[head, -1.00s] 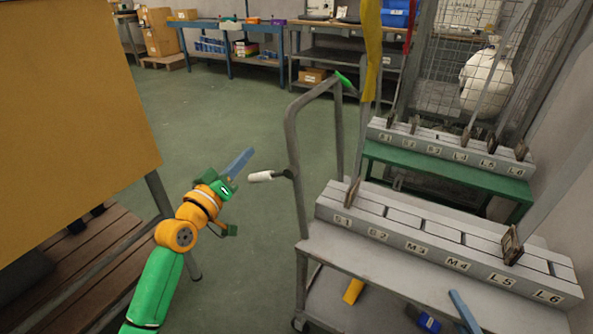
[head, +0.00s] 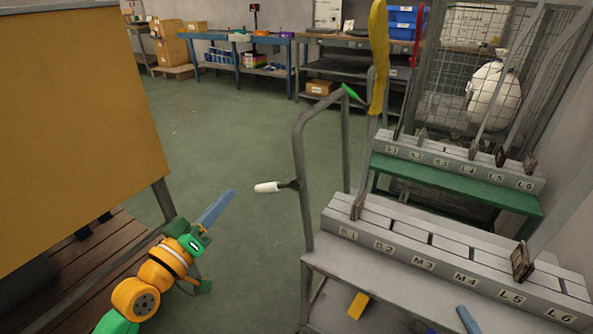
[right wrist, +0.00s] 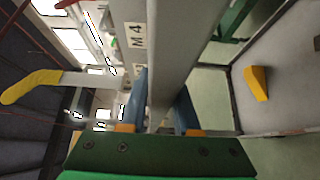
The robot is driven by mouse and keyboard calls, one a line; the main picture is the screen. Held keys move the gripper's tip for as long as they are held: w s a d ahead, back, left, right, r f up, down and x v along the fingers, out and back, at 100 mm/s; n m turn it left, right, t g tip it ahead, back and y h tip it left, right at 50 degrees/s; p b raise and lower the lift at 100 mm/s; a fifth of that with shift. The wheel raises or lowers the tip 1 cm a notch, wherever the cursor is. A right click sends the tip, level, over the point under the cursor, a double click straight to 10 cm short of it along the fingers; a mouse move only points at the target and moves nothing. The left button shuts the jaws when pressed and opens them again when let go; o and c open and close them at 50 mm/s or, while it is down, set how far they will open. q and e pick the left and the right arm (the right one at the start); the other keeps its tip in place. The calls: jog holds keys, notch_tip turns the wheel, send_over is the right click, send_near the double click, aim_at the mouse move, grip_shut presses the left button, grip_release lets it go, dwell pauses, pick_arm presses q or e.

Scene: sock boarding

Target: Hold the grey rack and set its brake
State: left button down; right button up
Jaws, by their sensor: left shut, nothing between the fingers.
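The grey rack (head: 318,262) stands at the right, with a grey block (head: 398,250) of labelled slots on its deck. A lever with a white grip (head: 267,187) sticks out to the left from its upright post and may be the brake. My left gripper (head: 217,207) is shut and empty, left of and lower than the white grip in the picture, apart from it. My right gripper shows in the head view only as a blue finger (head: 468,319) at the deck's front edge. In the right wrist view its fingers (right wrist: 160,105) close on the rack's grey rim below label M4.
A green rack (head: 455,178) with a similar block stands behind. A yellow wedge-shaped piece (head: 358,305) shows below the deck. A large yellow panel (head: 75,130) and wooden slats (head: 75,265) lie left. Green floor (head: 225,135) is open between. Benches line the back.

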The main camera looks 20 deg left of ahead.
jog(key=o, duration=0.4)
jog(key=shift+c, duration=0.2)
